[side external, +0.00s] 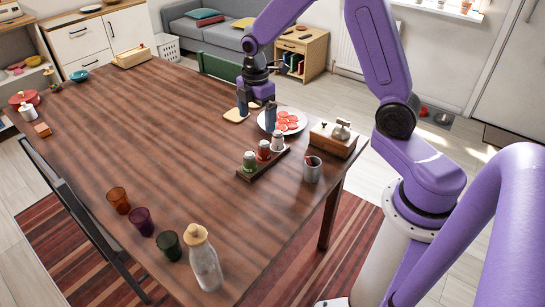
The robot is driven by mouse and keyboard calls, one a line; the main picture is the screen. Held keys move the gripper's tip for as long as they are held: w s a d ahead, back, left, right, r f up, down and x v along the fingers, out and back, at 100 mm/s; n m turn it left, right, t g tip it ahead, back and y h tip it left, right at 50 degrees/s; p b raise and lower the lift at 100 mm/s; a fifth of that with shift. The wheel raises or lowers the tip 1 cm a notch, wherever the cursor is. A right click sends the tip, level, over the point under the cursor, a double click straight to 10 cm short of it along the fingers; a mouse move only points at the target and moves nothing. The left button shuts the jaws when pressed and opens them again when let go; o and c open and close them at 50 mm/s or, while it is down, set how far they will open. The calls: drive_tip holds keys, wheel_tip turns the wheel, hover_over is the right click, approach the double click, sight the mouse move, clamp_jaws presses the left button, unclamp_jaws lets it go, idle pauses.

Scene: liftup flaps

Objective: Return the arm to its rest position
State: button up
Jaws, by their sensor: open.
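My gripper (256,117) hangs from my purple arm over the far right part of the table, pointing down. Its two dark blue-grey fingers are spread apart with nothing seen between them. In the picture, the fingers are just left of a white plate (297,112) with red slices, and the right finger overlaps the plate's left edge. A small wooden rack (252,176) holding small jars with green, red and dark contents (263,150) is in front of the gripper. I cannot tell the exact height of the fingers above the table.
A wooden box (332,145) with a metal piece on top and a grey cup (312,170) stand at the right edge. Coloured tumblers (140,221) and a capped bottle (204,262) stand at the near edge. The table's middle (160,140) is clear. A green chair (220,68) is behind.

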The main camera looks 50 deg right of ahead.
drive_tip(key=s+a+r+m, duration=0.1)
drive_tip(key=s+a+r, duration=0.2)
drive_tip(key=s+a, duration=0.3)
drive_tip(key=s+a+r+m, duration=0.1)
drive_tip(key=s+a+r, duration=0.2)
drive_tip(key=s, duration=0.5)
drive_tip(key=s+d+r+m, duration=0.1)
drive_tip(key=s, duration=1.4)
drive_tip(key=shift+s+r+m, duration=0.25)
drive_tip(key=shift+r+m, duration=0.05)
drive_tip(key=shift+m, duration=0.1)
